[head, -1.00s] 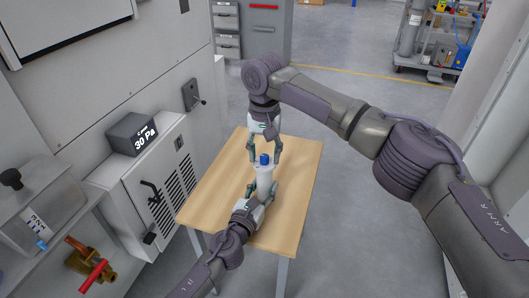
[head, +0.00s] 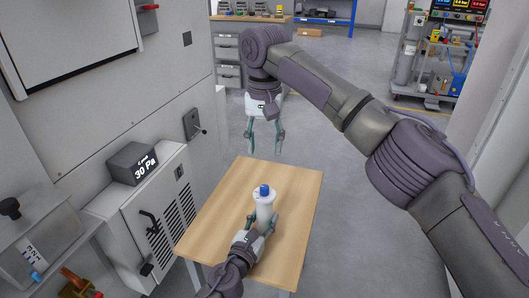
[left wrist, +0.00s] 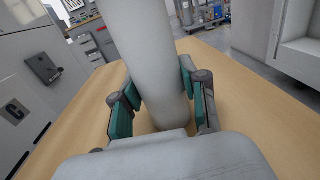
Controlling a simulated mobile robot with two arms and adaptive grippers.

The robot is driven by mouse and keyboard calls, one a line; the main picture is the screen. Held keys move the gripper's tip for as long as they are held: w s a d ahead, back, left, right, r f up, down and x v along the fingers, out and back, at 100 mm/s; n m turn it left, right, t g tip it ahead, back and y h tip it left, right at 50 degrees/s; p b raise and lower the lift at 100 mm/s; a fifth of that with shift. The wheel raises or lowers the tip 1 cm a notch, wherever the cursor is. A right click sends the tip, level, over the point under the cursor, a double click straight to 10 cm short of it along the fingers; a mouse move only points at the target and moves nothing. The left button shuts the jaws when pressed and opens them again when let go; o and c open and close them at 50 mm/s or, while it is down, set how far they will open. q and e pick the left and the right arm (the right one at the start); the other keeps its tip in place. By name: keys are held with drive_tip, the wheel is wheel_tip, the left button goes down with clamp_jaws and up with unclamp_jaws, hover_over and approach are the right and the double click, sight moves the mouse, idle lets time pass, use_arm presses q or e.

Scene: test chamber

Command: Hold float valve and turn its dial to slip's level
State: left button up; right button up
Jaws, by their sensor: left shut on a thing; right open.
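The float valve appears to be the white cylinder (head: 264,207) with a blue dial (head: 264,190) on top, upright over the wooden table. My left gripper (head: 264,224) is shut around its lower body from the near side. In the left wrist view the white body (left wrist: 152,60) stands between the teal pads of my left gripper (left wrist: 160,88); the dial is out of that view. My right gripper (head: 265,146) is open and empty, beyond and above the dial, clear of it. Marks on the dial are too small to read. I cannot make out a slip with certainty.
The wooden table (head: 210,222) is otherwise bare. A grey cabinet (head: 150,205) at left carries a dark box (head: 132,163) reading "30 Pa". A clear case (head: 50,235) with a small marked white piece (head: 33,256) stands at lower left. Open floor lies beyond the table.

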use_arm(q)
drive_tip(key=o, duration=1.4)
drive_tip(key=shift+c, duration=0.2)
drive_tip(key=shift+s, duration=0.1)
